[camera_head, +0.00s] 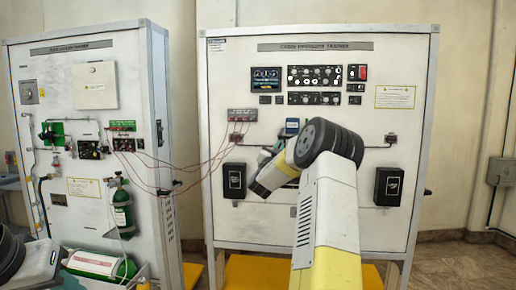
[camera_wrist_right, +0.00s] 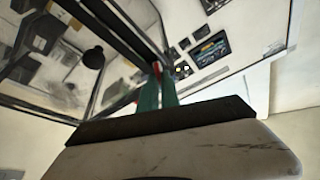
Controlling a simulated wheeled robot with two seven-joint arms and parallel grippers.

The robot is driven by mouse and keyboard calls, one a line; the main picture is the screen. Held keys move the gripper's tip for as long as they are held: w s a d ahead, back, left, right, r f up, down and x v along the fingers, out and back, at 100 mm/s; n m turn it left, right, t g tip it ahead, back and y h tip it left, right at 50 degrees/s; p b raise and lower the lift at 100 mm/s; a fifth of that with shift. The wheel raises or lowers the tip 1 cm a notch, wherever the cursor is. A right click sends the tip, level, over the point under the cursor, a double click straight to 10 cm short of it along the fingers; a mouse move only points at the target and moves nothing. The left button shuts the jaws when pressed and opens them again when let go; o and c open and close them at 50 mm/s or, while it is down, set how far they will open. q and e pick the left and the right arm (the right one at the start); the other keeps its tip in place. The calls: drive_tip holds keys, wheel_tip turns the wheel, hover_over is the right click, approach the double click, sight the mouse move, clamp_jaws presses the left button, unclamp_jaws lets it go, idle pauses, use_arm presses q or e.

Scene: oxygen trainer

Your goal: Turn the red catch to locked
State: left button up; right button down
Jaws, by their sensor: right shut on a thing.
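In the right wrist view, my right gripper (camera_wrist_right: 158,88) shows two green fingers close together, with a small red piece (camera_wrist_right: 157,68) at their tips. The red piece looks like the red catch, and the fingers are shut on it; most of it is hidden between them. Whether it stands at locked cannot be read. In the head view my right arm reaches up in front of the right-hand trainer panel (camera_head: 300,225), its dark end (camera_head: 260,188) pointing down-left, and I cannot make out the fingertips or the catch there. Only part of my left arm shows at the lower left.
A second trainer panel (camera_head: 97,128) stands at the left, with a green cylinder (camera_head: 122,210) and gauges. Thin red hoses (camera_head: 190,165) hang between the panels. Two black boxes (camera_head: 234,181) (camera_head: 388,186) sit on the right-hand panel. Floor shows at the right.

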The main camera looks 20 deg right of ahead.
drive_tip(key=m+g, duration=0.2)
drive_tip(key=m, duration=0.3)
drive_tip(key=m+g, duration=0.2)
drive_tip(key=m, duration=0.3)
drive_tip(key=m+g, duration=0.1)
drive_tip(key=m, duration=0.3)
drive_tip(key=shift+f+m+g, duration=0.25)
drive_tip(key=shift+m+g, duration=0.15)
drive_tip(key=c, duration=1.6)
unclamp_jaws()
drive_tip(key=shift+s, duration=0.1)
drive_tip(key=shift+d, duration=0.1)
drive_tip(key=v, duration=0.8)
drive_tip(key=shift+r, duration=0.1)
